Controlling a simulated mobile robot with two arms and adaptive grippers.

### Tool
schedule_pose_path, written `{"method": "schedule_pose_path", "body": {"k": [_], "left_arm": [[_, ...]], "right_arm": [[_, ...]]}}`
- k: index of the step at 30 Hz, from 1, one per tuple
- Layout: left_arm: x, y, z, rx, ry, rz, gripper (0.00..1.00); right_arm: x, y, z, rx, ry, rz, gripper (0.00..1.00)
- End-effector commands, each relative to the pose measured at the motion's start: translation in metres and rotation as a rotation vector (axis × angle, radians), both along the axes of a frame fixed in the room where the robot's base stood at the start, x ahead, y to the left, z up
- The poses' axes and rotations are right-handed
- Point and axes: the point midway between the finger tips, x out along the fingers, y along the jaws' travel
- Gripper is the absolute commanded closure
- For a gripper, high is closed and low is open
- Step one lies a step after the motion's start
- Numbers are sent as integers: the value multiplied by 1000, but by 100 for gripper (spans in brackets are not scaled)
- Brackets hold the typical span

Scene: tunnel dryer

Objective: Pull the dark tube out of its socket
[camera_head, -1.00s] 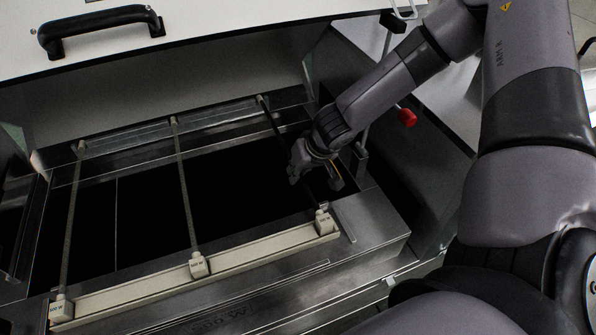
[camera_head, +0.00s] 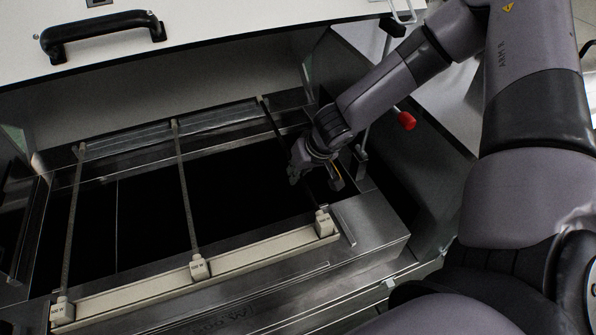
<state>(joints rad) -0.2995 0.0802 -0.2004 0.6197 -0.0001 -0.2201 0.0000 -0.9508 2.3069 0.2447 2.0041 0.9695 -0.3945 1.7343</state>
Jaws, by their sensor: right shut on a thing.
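The dark tube (camera_head: 271,120) is the rightmost of three thin tubes across the dryer opening. It is darker than the other two. Its far end meets the rear rail, and its near end is at a white socket block (camera_head: 324,223) on the right of the front rail. My right gripper (camera_head: 316,178) comes in from the upper right and is shut on the dark tube around its middle. The hand hides part of the tube and most of the fingers. My left gripper is not in view.
Two lighter tubes (camera_head: 187,190) (camera_head: 73,215) run parallel on the left, each with a white front socket. The raised lid with a black handle (camera_head: 103,34) hangs above at the back. A red knob (camera_head: 406,121) stands right of my forearm. The front ledge (camera_head: 368,225) is bare metal.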

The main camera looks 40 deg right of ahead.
Motion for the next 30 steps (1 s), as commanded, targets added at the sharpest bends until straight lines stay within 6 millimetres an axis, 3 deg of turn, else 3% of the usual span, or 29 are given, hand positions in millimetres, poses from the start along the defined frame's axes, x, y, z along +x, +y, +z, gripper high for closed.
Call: {"method": "schedule_pose_path", "body": {"k": [30], "left_arm": [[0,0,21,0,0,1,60]], "right_arm": [[0,0,29,1,-1,0,100]]}}
